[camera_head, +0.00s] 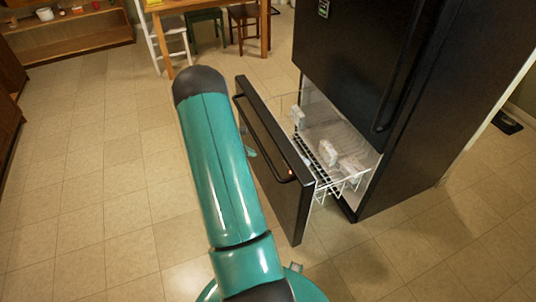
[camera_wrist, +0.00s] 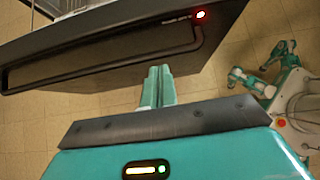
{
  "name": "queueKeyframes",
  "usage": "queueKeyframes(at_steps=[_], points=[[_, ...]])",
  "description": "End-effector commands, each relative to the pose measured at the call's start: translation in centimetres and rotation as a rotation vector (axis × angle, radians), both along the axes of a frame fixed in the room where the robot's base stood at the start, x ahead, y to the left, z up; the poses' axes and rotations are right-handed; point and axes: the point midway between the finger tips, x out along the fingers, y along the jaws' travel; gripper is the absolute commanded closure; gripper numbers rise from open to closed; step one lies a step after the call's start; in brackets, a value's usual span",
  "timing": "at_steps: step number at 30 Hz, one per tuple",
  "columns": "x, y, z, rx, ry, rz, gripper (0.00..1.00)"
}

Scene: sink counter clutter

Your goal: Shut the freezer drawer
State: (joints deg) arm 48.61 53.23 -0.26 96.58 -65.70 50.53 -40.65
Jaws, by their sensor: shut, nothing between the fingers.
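The freezer drawer (camera_head: 262,128) is pulled out from the bottom of the black fridge (camera_head: 352,55). Its black front stands well away from the fridge body, and its white wire basket (camera_head: 345,181) shows behind. A bar handle (camera_head: 262,140) runs along the front. In the wrist view the drawer front (camera_wrist: 110,62) and its handle (camera_wrist: 120,67) fill the upper left. My gripper (camera_wrist: 159,70) is shut and empty, its teal fingertips close to the handle and front. I cannot tell whether they touch. In the head view my arm hides most of the gripper.
White packages (camera_head: 328,152) lie in the basket. A wooden table (camera_head: 205,8) with a white chair (camera_head: 172,40) stands at the back. A low wooden shelf (camera_head: 70,35) is at the back left. The tiled floor (camera_head: 110,150) left of my arm is clear.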

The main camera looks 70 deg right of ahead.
Motion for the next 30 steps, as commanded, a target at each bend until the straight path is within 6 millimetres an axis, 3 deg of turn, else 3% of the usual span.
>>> queueKeyframes(at_steps=[17,24,30], points=[[-5.0,-4.8,-7.1,0.001,-0.001,-0.003,1.0],[-7.2,-7.2,-6.8,-0.001,-0.003,-0.003,1.0],[-7.5,-7.6,-6.8,-0.002,-0.002,0.0,1.0]])
